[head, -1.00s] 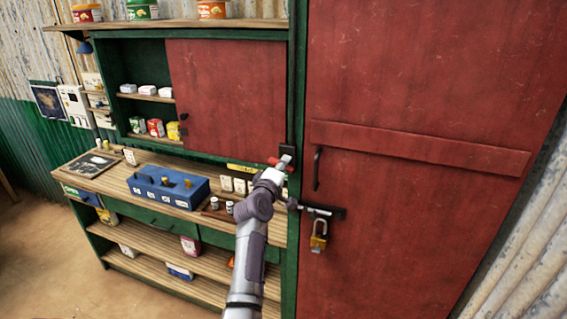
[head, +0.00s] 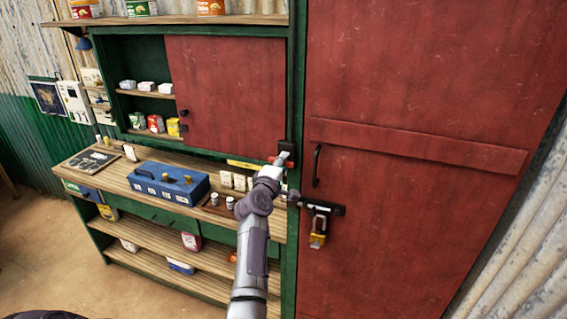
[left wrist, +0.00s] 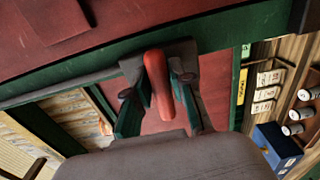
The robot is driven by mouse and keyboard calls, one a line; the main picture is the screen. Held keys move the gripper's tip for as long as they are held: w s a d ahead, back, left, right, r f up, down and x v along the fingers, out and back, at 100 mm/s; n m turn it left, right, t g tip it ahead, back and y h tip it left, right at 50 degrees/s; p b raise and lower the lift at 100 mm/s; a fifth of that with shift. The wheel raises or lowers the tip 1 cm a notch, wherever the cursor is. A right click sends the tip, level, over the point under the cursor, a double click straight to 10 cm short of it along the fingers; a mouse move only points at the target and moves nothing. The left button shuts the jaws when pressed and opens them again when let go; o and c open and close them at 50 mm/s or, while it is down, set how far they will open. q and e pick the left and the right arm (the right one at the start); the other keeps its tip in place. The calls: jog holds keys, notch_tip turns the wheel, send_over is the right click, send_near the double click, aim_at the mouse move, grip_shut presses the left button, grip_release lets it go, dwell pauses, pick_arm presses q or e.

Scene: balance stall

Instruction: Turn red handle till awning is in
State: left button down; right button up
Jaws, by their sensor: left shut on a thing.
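The red handle (left wrist: 158,85) lies between the two fingers of my left gripper (left wrist: 159,88) in the left wrist view. It sits on a dark mount on the green post. My left gripper (head: 281,162) is shut on it. In the head view only small parts of the red handle (head: 271,159) show past the gripper, beside the dark mount (head: 286,147). The awning cannot be made out in these frames. My right gripper is not in view.
A red door (head: 420,120) with a dark pull handle (head: 317,166) and a hanging padlock (head: 318,233) is right of the post. Left are a red panel (head: 225,95) and a wooden counter (head: 115,180) with a blue box (head: 168,184) and small bottles (head: 230,203).

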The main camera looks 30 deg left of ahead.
pick_arm(q)
jog(key=shift+f, duration=0.1)
dwell(0.4)
jog(key=c, duration=1.1)
grip_release()
jog(key=v, duration=0.7)
jog(key=shift+s, duration=0.3)
